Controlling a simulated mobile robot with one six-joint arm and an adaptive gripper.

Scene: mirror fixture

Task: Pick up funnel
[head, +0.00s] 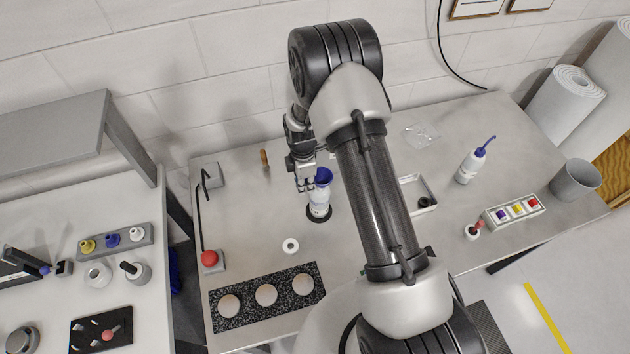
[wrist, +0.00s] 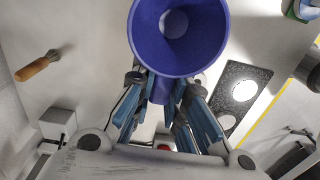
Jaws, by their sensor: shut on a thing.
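The blue funnel (head: 323,175) shows in the head view at the top of a white bottle or stand (head: 320,198) with a dark round base. Whether the funnel's spout touches that white piece or hangs clear of it, I cannot tell. My gripper (head: 308,184) is beside the funnel, to its left. In the wrist view the funnel (wrist: 180,38) faces the camera with its wide mouth, and its narrow lower part lies between my fingers. My gripper (wrist: 163,105) is shut on the funnel; the exact contact is partly hidden behind the cone.
A brown-handled brush (head: 264,160) lies behind left. A white ring (head: 290,246) and a speckled black board (head: 266,296) with round discs are in front. A red button (head: 209,258) is at left. A wash bottle (head: 472,165) and a grey cup (head: 575,179) stand right.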

